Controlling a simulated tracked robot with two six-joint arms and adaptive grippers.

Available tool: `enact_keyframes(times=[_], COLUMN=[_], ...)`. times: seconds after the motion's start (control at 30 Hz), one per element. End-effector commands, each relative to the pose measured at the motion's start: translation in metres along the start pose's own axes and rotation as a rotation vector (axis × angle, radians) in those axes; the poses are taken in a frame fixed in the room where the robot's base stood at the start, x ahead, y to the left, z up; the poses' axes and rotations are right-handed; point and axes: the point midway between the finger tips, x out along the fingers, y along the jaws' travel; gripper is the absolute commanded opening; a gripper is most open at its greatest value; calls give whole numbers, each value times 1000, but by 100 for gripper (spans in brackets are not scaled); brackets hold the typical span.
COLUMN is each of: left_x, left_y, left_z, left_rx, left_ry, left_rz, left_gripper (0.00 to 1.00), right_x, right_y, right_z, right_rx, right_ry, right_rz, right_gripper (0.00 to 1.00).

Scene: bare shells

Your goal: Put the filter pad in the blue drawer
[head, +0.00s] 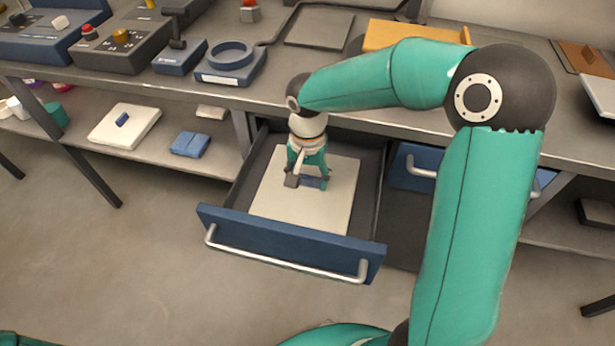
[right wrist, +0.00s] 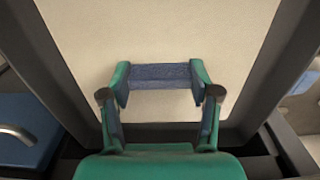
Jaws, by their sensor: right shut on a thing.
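The blue drawer (head: 290,245) is pulled open under the workbench. Its inside is dark grey with a cream bottom (head: 335,208). The filter pad (right wrist: 160,76) is a small dark blue piece, seen in the right wrist view across the gap between the fingers. My right gripper (head: 310,182) reaches down into the open drawer and is shut on the pad. The pad (head: 311,183) is partly hidden by the fingers in the head view. It is over the cream bottom; I cannot tell whether it touches it. My left gripper is not in view.
The workbench top (head: 300,100) runs above the drawer, close to my right arm. A second blue drawer (head: 415,168) to the right is shut. A lower shelf (head: 190,168) at left holds a white board (head: 135,138) and blue pieces. The floor before the drawer is clear.

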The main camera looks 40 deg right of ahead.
Motion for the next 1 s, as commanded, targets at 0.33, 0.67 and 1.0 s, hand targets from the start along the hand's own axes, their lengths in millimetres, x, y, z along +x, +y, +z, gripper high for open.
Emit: enact_keyframes(times=[0.33,0.67,1.0], left_x=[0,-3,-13], left_y=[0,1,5], left_z=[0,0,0], left_rx=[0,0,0], left_ry=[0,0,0], left_rz=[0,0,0], left_gripper=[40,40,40], right_x=[0,-13,-79], right_y=[0,-1,-1], right_z=[0,-1,-1], right_rx=[0,0,0], right_ry=[0,3,4], right_rz=[0,-3,-5], right_gripper=[87,87,87])
